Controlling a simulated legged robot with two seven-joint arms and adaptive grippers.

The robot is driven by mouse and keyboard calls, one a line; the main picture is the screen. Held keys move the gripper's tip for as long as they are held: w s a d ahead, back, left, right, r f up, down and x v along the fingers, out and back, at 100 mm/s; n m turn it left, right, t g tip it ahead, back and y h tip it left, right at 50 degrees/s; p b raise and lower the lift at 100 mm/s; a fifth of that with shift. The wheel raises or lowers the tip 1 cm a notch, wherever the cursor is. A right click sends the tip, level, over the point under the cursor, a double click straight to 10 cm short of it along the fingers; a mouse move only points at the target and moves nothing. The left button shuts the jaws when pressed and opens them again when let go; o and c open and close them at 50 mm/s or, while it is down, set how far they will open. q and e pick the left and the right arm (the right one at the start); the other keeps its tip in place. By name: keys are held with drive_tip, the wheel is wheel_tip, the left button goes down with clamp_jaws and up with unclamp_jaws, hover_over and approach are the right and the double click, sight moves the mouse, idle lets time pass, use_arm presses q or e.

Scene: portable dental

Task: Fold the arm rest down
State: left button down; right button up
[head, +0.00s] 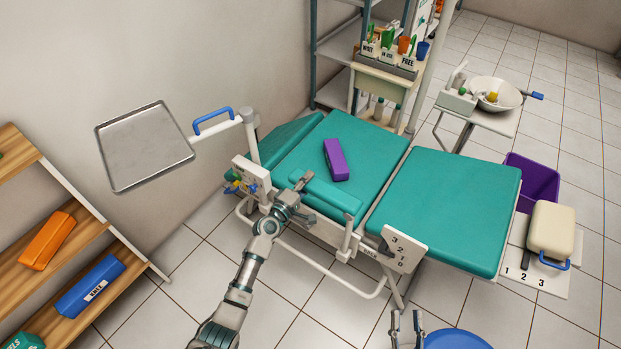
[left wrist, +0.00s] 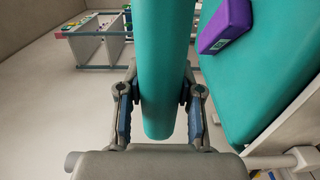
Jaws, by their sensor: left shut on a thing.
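The arm rest (head: 332,193) is a teal padded bar along the near side of the dental chair (head: 447,203). In the head view it looks roughly level, beside the seat pad, with a white post (head: 348,243) under its right end. My left gripper (head: 299,193) is shut on the arm rest near its left end. In the left wrist view the arm rest (left wrist: 162,60) runs between the two fingers (left wrist: 160,108), one pressed on each side. My right gripper (head: 406,322) is at the bottom edge, its fingers apart and empty.
A purple box (head: 335,160) lies on the chair pad. A metal tray (head: 145,147) on a white arm stands at the left. A white panel numbered 3 to 0 (head: 403,249) is at the chair's side. A blue round seat (head: 455,340) is at the bottom.

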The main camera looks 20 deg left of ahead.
use_arm(q)
drive_tip(key=shift+s+f, duration=0.1)
drive_tip(key=shift+f, duration=0.45)
use_arm(e)
drive_tip(key=shift+s+d+r+t, duration=0.1)
drive_tip(key=shift+s+r+t, duration=0.05)
drive_tip(key=shift+r+t, duration=0.2)
use_arm(q)
drive_tip(key=c, duration=0.8)
unclamp_jaws()
drive_tip(key=shift+o, duration=0.2)
drive_tip(key=shift+a, duration=0.1)
use_arm(e)
drive_tip(key=shift+f, duration=0.1)
use_arm(q)
drive_tip(key=shift+r, duration=0.1)
use_arm(e)
drive_tip(key=shift+a, duration=0.2)
use_arm(q)
drive_tip(key=shift+r, duration=0.1)
